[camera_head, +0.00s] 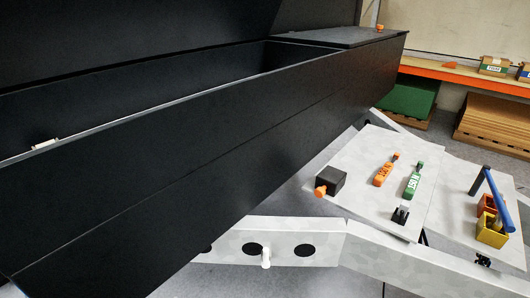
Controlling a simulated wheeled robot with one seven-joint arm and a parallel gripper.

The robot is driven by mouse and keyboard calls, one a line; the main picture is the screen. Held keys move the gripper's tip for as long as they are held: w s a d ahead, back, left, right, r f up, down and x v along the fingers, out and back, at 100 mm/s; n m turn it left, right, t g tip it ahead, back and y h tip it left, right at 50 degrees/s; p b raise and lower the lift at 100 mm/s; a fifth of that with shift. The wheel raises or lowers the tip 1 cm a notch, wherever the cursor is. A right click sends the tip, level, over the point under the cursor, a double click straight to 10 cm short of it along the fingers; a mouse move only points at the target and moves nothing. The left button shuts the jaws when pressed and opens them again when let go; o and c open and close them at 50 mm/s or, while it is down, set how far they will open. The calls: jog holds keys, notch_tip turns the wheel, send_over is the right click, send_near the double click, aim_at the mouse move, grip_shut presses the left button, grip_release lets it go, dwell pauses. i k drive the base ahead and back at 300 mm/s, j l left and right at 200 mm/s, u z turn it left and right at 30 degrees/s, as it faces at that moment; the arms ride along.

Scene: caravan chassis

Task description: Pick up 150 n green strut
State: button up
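The green strut (412,184) lies on the left pale panel, right of centre in the head view. It has a pale label that looks like "150 N", seen at a slant. An orange strut (382,174) with a darker label lies beside it on the left, a short gap away. Both lie flat on the pale panel (360,152), apart from each other. My gripper is not in view.
A large open black box (190,150) fills the left. A black block with an orange knob (330,180) and a small black-and-white part (400,214) share the panel. An orange-edged shelf (465,77) is behind.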

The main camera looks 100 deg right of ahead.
aim_at(411, 188)
jog(key=k+z, duration=0.1)
jog(key=z, duration=0.3)
jog(key=k+l+z, duration=0.1)
jog(key=z, duration=0.25)
jog(key=l+z, duration=0.2)
jog(key=z, duration=0.2)
jog(key=k+l+z, duration=0.1)
jog(key=z, duration=0.3)
jog(key=k+l+z, duration=0.25)
jog(key=l, duration=0.75)
jog(key=l+z, duration=0.3)
jog(key=l, duration=0.7)
jog(key=i, duration=0.05)
